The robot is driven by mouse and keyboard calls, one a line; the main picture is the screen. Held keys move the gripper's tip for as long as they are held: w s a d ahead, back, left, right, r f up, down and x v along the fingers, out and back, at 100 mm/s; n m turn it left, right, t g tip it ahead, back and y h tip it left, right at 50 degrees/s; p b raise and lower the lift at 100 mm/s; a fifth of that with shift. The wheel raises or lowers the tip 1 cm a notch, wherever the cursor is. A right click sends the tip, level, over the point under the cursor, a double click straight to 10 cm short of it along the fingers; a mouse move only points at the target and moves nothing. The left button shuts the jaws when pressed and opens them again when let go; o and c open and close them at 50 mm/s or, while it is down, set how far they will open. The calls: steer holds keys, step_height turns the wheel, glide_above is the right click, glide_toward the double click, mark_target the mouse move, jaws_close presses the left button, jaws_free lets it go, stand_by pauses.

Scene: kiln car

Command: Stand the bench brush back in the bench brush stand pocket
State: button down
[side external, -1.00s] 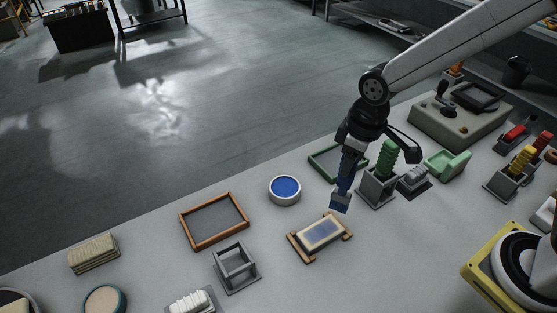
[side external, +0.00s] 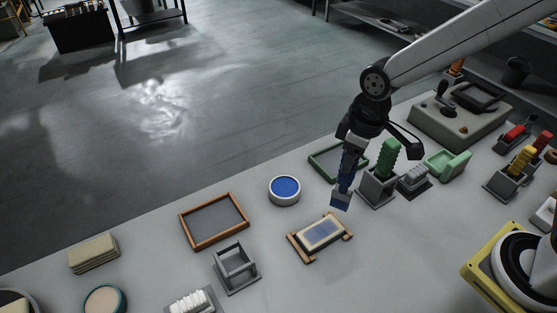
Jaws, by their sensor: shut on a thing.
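My gripper (side external: 350,146) is shut on a blue-handled brush (side external: 345,178), which hangs nearly upright with its wide blue end down. That end is over the back right corner of a pale tile with blue patches (side external: 321,232); I cannot tell whether it touches. The tile lies in a wooden cradle (side external: 304,253). An empty grey open-framed stand (side external: 238,276) is to the left of the cradle. Another grey stand (side external: 377,190), right of the brush, holds a green ribbed-handled tool (side external: 388,160). No label shows which stand is the bench brush's.
A round white pot of blue (side external: 285,189) and an orange-rimmed tray (side external: 214,222) lie to the left. A green-rimmed tray (side external: 325,170) is behind the brush. Green and grey blocks, a control box (side external: 460,118) and a tool rack crowd the right. The front middle bench is clear.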

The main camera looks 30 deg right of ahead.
stand_by(0.3)
steer(key=shift+w+a+r, duration=0.1)
steer(key=shift+w+a, duration=0.2)
steer(key=shift+a, duration=0.25)
steer(key=w+a+r+n, duration=0.1)
steer(key=a+n, duration=0.3)
steer(key=a, duration=0.8)
steer(key=w+a+r+n, duration=0.1)
steer(key=a+r+n, duration=0.2)
steer(key=a, duration=1)
steer(key=shift+r+n+g+y, duration=0.35)
steer(key=shift+n+g+y, duration=0.05)
steer(key=shift+n, duration=0.6)
steer(key=shift+f, duration=0.15)
step_height(320, 180, down, 12)
steer(key=shift+f, duration=0.8)
stand_by(1.3)
steer(key=shift+c, duration=1)
jaws_free()
